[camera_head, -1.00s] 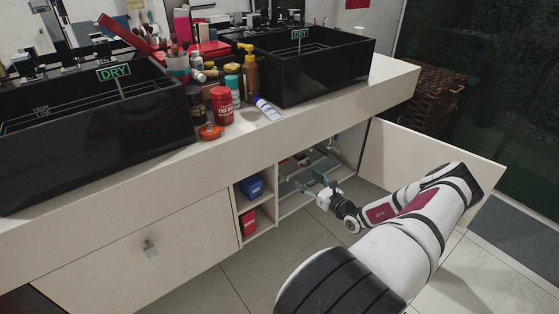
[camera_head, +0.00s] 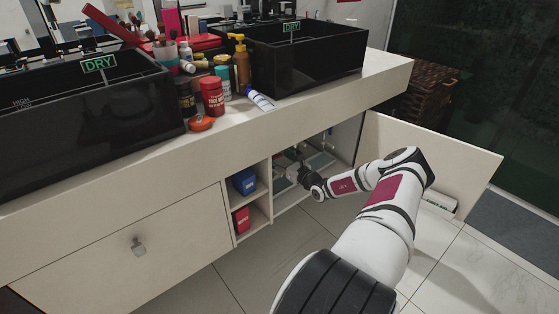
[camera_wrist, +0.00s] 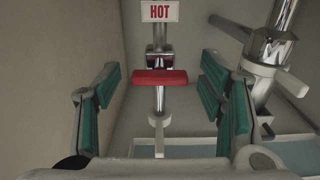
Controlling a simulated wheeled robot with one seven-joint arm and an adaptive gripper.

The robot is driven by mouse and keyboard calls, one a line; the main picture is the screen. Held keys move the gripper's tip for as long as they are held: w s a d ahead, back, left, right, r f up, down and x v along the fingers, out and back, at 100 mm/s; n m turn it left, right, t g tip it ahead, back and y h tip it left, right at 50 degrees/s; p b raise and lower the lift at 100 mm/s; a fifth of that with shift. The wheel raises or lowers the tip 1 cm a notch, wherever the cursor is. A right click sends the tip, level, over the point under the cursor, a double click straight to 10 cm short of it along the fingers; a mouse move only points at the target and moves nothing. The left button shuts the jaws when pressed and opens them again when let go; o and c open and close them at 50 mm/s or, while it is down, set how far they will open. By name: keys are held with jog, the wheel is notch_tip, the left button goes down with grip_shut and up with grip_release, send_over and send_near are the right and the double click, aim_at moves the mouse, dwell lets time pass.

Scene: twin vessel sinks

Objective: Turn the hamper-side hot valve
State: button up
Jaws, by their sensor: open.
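The hot valve shows in the wrist view as a red bar handle (camera_wrist: 160,77) on a chrome stem, below a white sign (camera_wrist: 160,11) reading HOT. The handle lies level across the picture. My gripper (camera_wrist: 163,100) is open, with one green-padded finger on each side of the handle and gaps between. The handle appears ahead of the fingers; the exact depth is hard to tell. In the head view my gripper (camera_head: 293,172) is inside the open cabinet under the right sink, small and partly hidden, and the valve cannot be made out. The hamper (camera_head: 428,92) is a brown wicker basket beyond the counter.
Chrome pipework with a grey lever (camera_wrist: 291,83) stands right of the valve in the wrist view. The open cabinet door (camera_head: 425,160) is right of my arm. Cubbies with a blue box (camera_head: 244,181) and red box (camera_head: 241,220) are left of the opening.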

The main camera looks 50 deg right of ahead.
jog(key=c, duration=1.2)
jog(key=shift+o, duration=0.2)
jog(key=shift+n+p, duration=0.4)
jog(key=shift+p, duration=0.1)
jog(key=n+p, duration=0.3)
jog(key=shift+a+r, duration=0.1)
jog(key=n+p, duration=0.3)
jog(key=n, duration=0.1)
jog(key=shift+n, duration=0.3)
jog(key=n+p, duration=0.1)
jog(key=n, duration=0.1)
jog(key=n+p, duration=0.2)
jog(key=n, duration=0.1)
jog(key=shift+a+f, duration=0.1)
jog(key=shift+f, duration=0.1)
jog(key=n+p, duration=0.1)
jog(key=n, duration=0.3)
jog(key=shift+f+p, duration=0.1)
jog(key=shift+p, duration=0.3)
jog(key=shift+w+n, duration=0.1)
jog(key=shift+n, duration=0.4)
